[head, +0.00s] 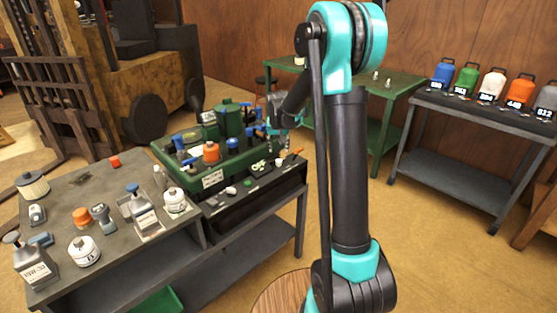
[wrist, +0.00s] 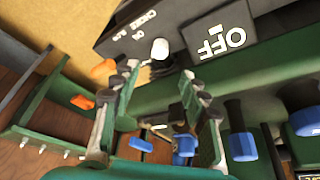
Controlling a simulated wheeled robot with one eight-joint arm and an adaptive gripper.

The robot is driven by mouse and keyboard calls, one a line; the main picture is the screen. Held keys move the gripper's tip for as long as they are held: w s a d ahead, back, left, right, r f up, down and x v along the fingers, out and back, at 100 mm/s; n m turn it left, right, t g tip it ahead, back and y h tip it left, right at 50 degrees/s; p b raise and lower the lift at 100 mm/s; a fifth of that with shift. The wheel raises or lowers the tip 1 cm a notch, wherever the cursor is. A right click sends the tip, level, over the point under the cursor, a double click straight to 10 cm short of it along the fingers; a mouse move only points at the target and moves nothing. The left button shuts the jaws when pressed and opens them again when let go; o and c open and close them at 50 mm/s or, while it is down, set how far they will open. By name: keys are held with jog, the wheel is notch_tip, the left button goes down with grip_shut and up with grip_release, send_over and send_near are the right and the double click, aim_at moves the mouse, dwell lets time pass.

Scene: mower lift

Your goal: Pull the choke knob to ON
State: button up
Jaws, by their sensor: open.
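A small white knob (wrist: 160,48) on a dark stem stands out from the dark panel (wrist: 110,38) in the wrist view. Printing beside it appears to read CHOKE. A black OFF sign (wrist: 218,40) in white letters is to its right. My gripper (wrist: 158,72) is open, its two fingers apart and nothing between their tips. The knob shows just past the fingertips, roughly centred between them; I see no contact.
An orange part (wrist: 103,69) lies left of the knob, close to one finger. Blue-capped parts (wrist: 240,140) stand on the machine at right. A grey bench (head: 115,215) holds bottles and cans. A rack (head: 470,110) of coloured canisters stands right, with open floor before it.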

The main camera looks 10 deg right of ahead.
aim_at(279, 160)
jog(key=x, duration=0.9)
jog(key=shift+f, duration=0.15)
jog(key=shift+c, duration=0.2)
grip_shut()
